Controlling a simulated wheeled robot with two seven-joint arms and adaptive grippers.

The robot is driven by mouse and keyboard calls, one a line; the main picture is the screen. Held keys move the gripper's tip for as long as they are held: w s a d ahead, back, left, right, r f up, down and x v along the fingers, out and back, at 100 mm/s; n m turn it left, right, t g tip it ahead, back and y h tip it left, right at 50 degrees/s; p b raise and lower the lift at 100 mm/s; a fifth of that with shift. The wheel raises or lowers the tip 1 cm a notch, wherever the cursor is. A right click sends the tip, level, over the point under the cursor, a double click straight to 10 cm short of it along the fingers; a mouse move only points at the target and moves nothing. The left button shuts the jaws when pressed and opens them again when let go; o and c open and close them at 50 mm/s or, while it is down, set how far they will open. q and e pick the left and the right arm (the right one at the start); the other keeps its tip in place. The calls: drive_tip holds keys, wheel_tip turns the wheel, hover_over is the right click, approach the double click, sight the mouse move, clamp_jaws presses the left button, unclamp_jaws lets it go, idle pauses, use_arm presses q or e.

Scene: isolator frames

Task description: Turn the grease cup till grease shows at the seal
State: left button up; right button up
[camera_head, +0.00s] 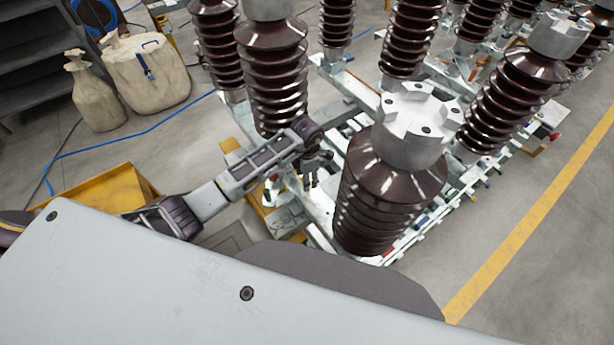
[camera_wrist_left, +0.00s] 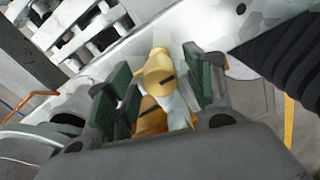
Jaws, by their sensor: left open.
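My left gripper (camera_head: 310,180) reaches down among the insulator columns in the head view. In the left wrist view its green-padded fingers (camera_wrist_left: 158,82) are open. A yellow, rounded part with a dark slot (camera_wrist_left: 158,72), which looks like the grease cup, shows between the fingers, with gaps at the sides. A second, more orange slotted part (camera_wrist_left: 150,116) is just below it in that picture. A pale piece lies beside them. I cannot make out a seal or any grease. In the head view the cup is too small to tell. My right gripper is not in view.
A brown ribbed insulator (camera_head: 375,205) with a metal cap stands right of my left gripper, another (camera_head: 272,75) behind it. They stand on a pale metal frame (camera_head: 345,75). A yellow bin (camera_head: 110,188), sacks (camera_head: 148,75) and a blue hose are left. Floor is clear at right.

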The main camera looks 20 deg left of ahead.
use_arm(q)
drive_tip(key=shift+f, duration=0.2)
drive_tip(key=shift+c, duration=0.3)
drive_tip(key=c, duration=0.9)
drive_tip(key=shift+c, duration=0.2)
drive_tip(key=shift+w+r, duration=0.1)
